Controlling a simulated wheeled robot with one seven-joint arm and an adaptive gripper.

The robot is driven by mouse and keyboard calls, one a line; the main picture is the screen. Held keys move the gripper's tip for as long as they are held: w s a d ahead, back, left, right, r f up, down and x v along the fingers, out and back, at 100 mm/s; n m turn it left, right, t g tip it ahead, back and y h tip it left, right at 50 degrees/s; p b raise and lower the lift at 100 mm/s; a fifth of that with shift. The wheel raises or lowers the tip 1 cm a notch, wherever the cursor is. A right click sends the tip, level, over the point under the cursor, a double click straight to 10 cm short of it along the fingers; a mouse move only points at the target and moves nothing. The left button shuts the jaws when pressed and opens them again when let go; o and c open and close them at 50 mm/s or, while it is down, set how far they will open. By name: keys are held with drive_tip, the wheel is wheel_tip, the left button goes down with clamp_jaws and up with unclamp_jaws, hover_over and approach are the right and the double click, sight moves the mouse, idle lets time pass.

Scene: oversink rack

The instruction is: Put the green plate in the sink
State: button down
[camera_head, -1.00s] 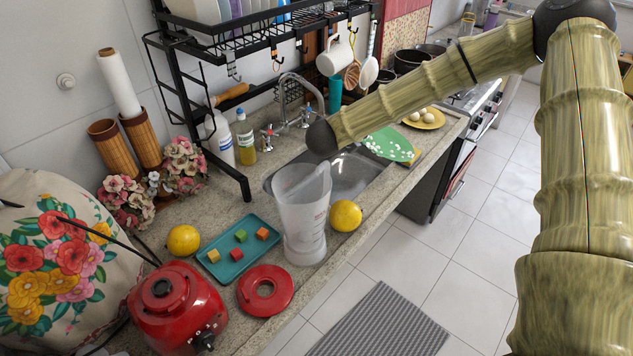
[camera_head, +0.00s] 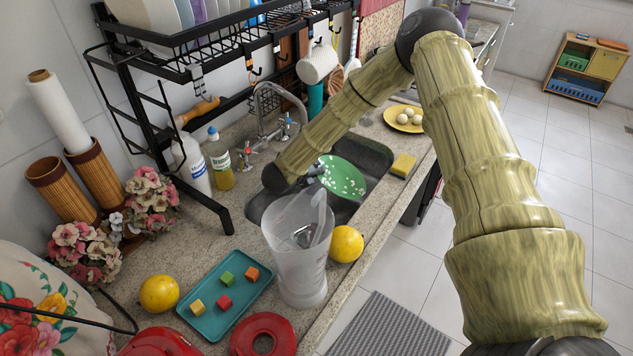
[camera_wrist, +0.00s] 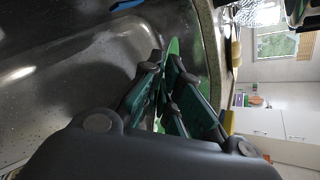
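The green plate (camera_head: 343,178) has white specks and sits tilted over or inside the dark sink basin (camera_head: 372,155). I cannot tell whether it touches the basin. In the wrist view the plate (camera_wrist: 190,45) shows nearly edge-on, passing between my fingers, with the grey sink (camera_wrist: 60,75) to the left. My gripper (camera_wrist: 167,75) is shut on the plate's edge. In the head view my gripper (camera_head: 315,170) is mostly hidden behind my arm's end, at the plate's left side.
A faucet (camera_head: 285,125) and black rack (camera_head: 135,90) are behind. A yellow sponge (camera_head: 402,165) and yellow plate (camera_head: 393,116) lie on the right counter.

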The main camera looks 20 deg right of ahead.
drive_tip(key=f, duration=0.2)
drive_tip(key=w+f+p, duration=0.1)
drive_tip(key=f, duration=0.4)
drive_tip(key=shift+w+p, duration=0.3)
drive_tip(key=shift+p, duration=0.05)
drive_tip(key=shift+s+r, duration=0.15)
drive_tip(key=shift+s, duration=0.1)
drive_tip(key=shift+w+f, duration=0.1)
drive_tip(key=shift+f, duration=0.1)
drive_tip(key=c, duration=1.6)
unclamp_jaws()
drive_tip(key=shift+c, duration=0.2)
drive_tip(key=shift+r, duration=0.2)
drive_tip(key=b+v, duration=0.4)
drive_tip(key=v, duration=0.8)
drive_tip(key=shift+b, duration=0.3)
